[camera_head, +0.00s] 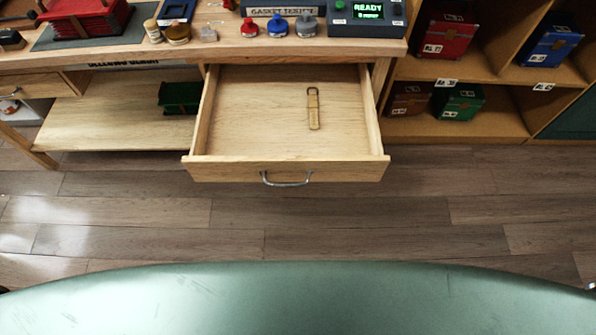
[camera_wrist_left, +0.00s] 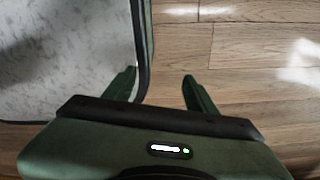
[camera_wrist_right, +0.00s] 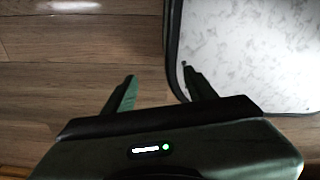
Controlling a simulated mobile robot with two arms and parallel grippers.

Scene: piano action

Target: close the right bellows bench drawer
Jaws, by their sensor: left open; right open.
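The right bellows bench drawer (camera_head: 260,125) is pulled well out from under the bench top in the head view. It is a pale wooden drawer with a curved metal handle (camera_head: 286,182) on its front. A small wooden piece with a dark metal loop (camera_head: 313,110) lies inside it. Neither gripper shows in the head view. My left gripper (camera_wrist_left: 162,88) is open and empty above the wooden floor in the left wrist view. My right gripper (camera_wrist_right: 158,88) is open and empty above the floor in the right wrist view.
The workbench top (camera_head: 120,58) carries bottles, a red bellows-like piece (camera_head: 85,20) and a console with a green display (camera_head: 365,12). Another drawer (camera_head: 40,87) sits at the left. Shelves with coloured cases (camera_head: 445,38) stand at the right. The floor (camera_head: 330,220) before the drawer is clear.

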